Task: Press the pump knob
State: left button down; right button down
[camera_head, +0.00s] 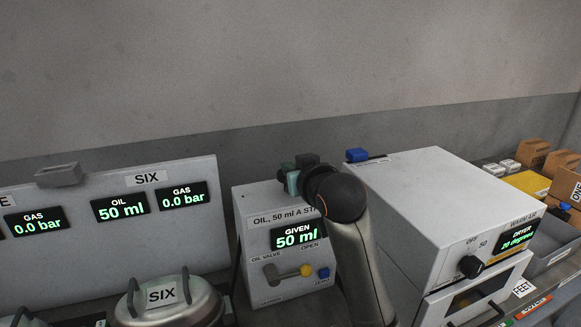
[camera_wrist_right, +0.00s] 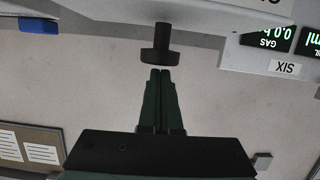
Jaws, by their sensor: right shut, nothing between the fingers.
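The pump knob is a black cap on a short stem (camera_wrist_right: 160,52), standing out from the pale oil unit, upside down in the right wrist view. My right gripper (camera_wrist_right: 160,71) is shut and empty, its dark green fingers together. Their tips point at the flat face of the cap, with very little or no gap; I cannot tell whether they touch. In the head view the right gripper (camera_head: 291,182) is over the top of the oil unit (camera_head: 252,213), whose display reads GIVEN 50 ml. My arm hides part of the unit, and the knob is not clear there. My left gripper is not in view.
The oil unit's front has a valve lever with a yellow end (camera_head: 305,270) and a blue button (camera_head: 323,273). A white dryer (camera_head: 420,190) stands close on the right. The SIX panel (camera_head: 150,225), OIL 50 ml, and a lidded pot (camera_head: 165,308) are on the left.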

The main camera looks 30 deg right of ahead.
jog(key=shift+f+b, duration=0.45)
jog(key=shift+f, duration=1.15)
